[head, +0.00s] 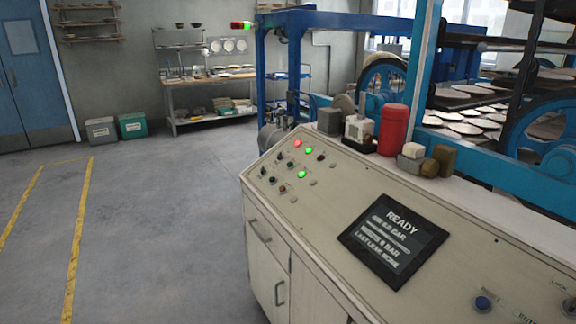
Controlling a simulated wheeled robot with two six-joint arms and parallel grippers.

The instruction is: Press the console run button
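The beige console (330,225) runs from the middle to the lower right of the head view. Its dark screen (393,240) shows "READY" above smaller lines of text. On the left end of the sloped panel is a group of small buttons and lamps. A red one (297,143) and two green ones, one upper (308,151) and one lower (302,174), look lit. Several dark knobs sit among them. I cannot read the labels there, so I cannot tell which is the run button. A blue button (483,303) sits at the lower right. Neither gripper shows.
Small boxes and a red canister (393,130) stand on the console's back ledge. Behind is a blue-framed machine (431,75) with racks of round plates. A workbench (208,78) and two bins stand at the back wall. The grey floor (150,230) at left is clear, with yellow lines.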

